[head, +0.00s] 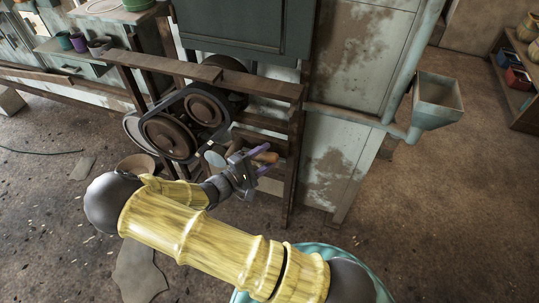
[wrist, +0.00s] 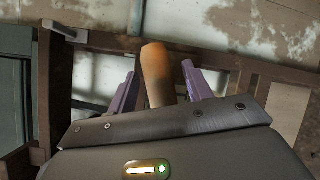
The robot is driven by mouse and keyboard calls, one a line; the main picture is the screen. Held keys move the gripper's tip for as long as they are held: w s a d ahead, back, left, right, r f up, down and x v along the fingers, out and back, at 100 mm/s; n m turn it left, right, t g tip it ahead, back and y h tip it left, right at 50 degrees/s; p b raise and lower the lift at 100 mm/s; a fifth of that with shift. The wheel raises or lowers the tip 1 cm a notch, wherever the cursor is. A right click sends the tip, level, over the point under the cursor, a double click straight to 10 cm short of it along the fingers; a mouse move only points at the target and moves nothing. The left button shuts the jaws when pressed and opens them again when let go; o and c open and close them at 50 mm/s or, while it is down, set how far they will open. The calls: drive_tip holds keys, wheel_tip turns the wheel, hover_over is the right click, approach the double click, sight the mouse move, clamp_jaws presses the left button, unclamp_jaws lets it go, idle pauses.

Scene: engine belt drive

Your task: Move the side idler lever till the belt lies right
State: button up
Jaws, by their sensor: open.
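The idler lever's wooden handle (wrist: 156,70) stands between the two purple fingers of my gripper (wrist: 158,92) in the wrist view. A gap shows on each side of it, so my gripper is open around the handle without gripping it. In the head view my gripper (head: 256,163) is at the lower right of the belt drive, with the orange-brown handle (head: 267,157) at its fingers. The dark belt (head: 173,100) runs around brown pulleys (head: 168,136) to the left of my gripper. The lever's pivot end is hidden, and the belt's exact seating is too small to tell.
A wooden frame (head: 291,150) with a top rail surrounds the drive close to my gripper. A pale machine cabinet (head: 345,110) stands behind, with a metal hopper (head: 437,98) at right. Pots stand on a shelf at upper left. The floor at right is clear.

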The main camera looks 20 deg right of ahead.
drive_tip(key=shift+x, duration=1.05)
clamp_jaws()
drive_tip(key=shift+a+f, duration=0.1)
